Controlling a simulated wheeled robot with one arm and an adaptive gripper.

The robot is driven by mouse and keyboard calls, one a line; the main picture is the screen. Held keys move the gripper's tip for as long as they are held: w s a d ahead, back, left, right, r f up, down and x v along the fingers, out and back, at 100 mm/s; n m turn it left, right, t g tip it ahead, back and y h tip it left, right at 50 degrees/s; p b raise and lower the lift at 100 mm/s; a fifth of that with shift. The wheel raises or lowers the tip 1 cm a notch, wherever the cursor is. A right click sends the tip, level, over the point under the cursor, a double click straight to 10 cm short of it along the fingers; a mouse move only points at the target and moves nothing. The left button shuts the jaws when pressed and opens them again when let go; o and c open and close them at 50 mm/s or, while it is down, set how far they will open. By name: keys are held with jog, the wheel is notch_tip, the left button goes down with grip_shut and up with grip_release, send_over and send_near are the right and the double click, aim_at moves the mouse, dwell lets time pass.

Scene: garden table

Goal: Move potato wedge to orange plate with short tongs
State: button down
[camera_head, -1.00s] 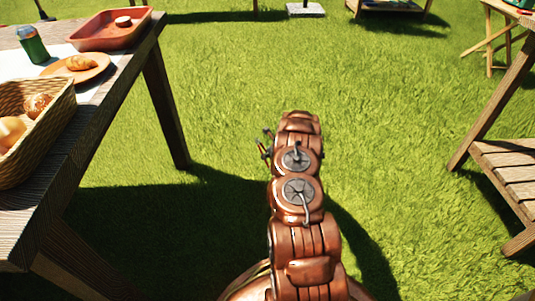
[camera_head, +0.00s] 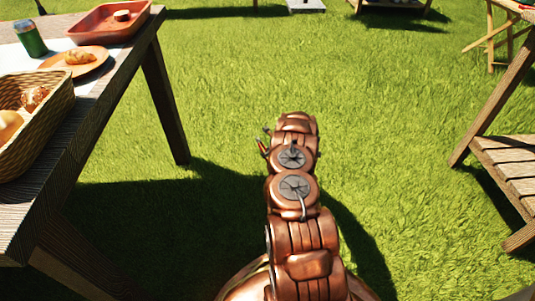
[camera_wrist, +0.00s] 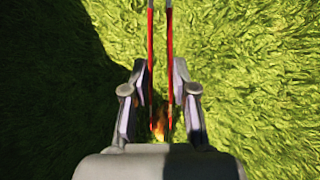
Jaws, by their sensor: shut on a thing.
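My gripper (camera_wrist: 161,78) is shut on the short tongs (camera_wrist: 169,45), whose two long red arms run up out of the top of the wrist view. The tongs' far ends are out of the wrist view, with only grass behind them. The orange plate (camera_head: 97,66) lies on the wooden table at the left of the head view, well away from my gripper. A golden-brown piece of food (camera_head: 80,57) lies on the plate; I cannot tell whether it is the potato wedge. In the head view my arm largely hides the gripper.
The wooden table (camera_head: 110,95) holds a woven basket (camera_head: 55,108) of bread, a green can (camera_head: 30,38) and a red tray (camera_head: 90,25) with a small round item. Open grass (camera_head: 380,110) lies ahead. A slatted wooden piece (camera_head: 512,170) stands at right.

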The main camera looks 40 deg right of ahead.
notch_tip(320, 180, up, 12)
jog(key=p, duration=0.7)
dwell(0.5)
dwell(1.0)
